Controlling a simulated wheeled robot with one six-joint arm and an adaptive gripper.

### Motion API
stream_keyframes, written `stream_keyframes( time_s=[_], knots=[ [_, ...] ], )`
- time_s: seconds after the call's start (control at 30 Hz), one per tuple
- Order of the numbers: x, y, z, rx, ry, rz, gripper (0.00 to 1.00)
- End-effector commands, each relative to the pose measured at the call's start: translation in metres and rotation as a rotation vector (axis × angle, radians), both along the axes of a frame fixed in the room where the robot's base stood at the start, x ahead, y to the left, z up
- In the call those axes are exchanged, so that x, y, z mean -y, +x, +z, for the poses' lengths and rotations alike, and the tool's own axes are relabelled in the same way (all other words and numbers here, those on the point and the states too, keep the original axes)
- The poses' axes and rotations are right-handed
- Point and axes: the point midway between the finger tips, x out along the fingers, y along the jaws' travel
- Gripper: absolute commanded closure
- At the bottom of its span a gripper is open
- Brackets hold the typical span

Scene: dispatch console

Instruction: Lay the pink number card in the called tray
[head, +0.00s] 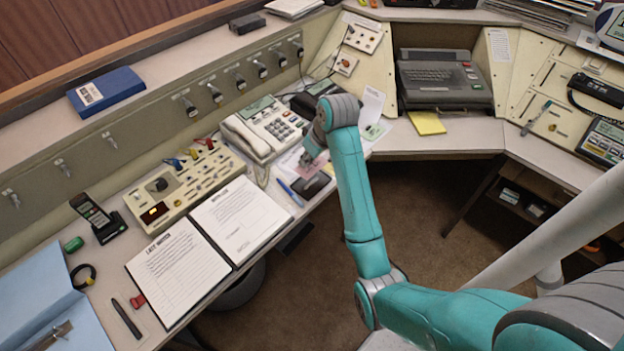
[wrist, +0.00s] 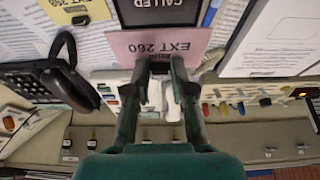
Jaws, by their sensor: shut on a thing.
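The pink number card (wrist: 160,45), printed EXT 260, is between the fingertips of my gripper (wrist: 164,66) in the wrist view. The fingers are closed on its near edge. In the head view my gripper (head: 309,160) is over the desk beside the telephone, with a bit of the pink card (head: 305,171) showing below it. The black called tray (wrist: 165,10), lettered CALLED, lies just beyond the card in the wrist view, partly cut off by the frame. In the head view it is the dark shape (head: 318,185). I cannot tell whether the card touches the desk.
A blue pen (head: 290,193) lies left of the called tray, beside an open binder (head: 240,218). The white telephone (head: 262,128) and a cream switch panel (head: 185,186) stand behind. A yellow card (wrist: 75,10) lies at the wrist view's top left. The desk's front edge is close.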

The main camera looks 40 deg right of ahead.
Motion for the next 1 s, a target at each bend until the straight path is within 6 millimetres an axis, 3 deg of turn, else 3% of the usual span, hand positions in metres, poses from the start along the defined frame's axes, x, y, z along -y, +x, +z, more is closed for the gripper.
stream_keyframes(
  time_s=[0.13, 0.43, 0.6, 1.0],
  knots=[
    [0.0, -0.001, -0.027, -0.003, 0.002, -0.001, 0.91],
    [0.001, -0.001, -0.05, -0.002, 0.0, -0.001, 0.91],
    [0.001, -0.001, -0.073, -0.002, 0.001, -0.002, 0.91],
    [0.001, 0.0, -0.08, -0.001, 0.0, -0.001, 0.91]
  ],
)
